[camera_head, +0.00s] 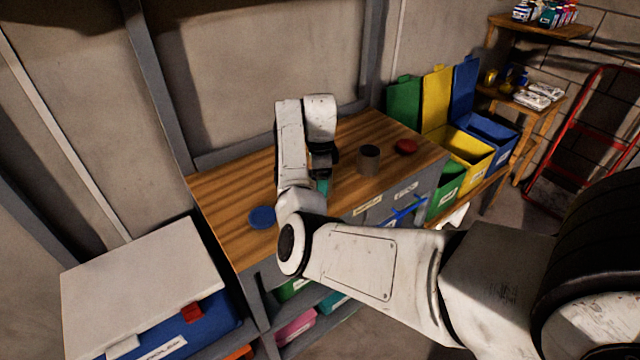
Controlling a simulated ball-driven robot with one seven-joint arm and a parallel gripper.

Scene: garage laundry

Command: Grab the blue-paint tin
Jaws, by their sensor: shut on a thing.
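My gripper (322,170) points down over the wooden bench top, and my arm hides part of it. It is shut on a teal thing (323,186), mostly hidden behind my arm; I cannot tell whether this is the blue-paint tin. A flat round blue thing (262,218) lies on the bench to the left, apart from my gripper. A grey-brown tin (369,160) stands upright just right of my gripper. No label can be read on either.
The wooden bench (225,190) has free room at its left and back. A red round thing (405,146) lies near its right end. Green, yellow (466,155) and blue bins stand to the right. A white-lidded box (140,280) is at lower left.

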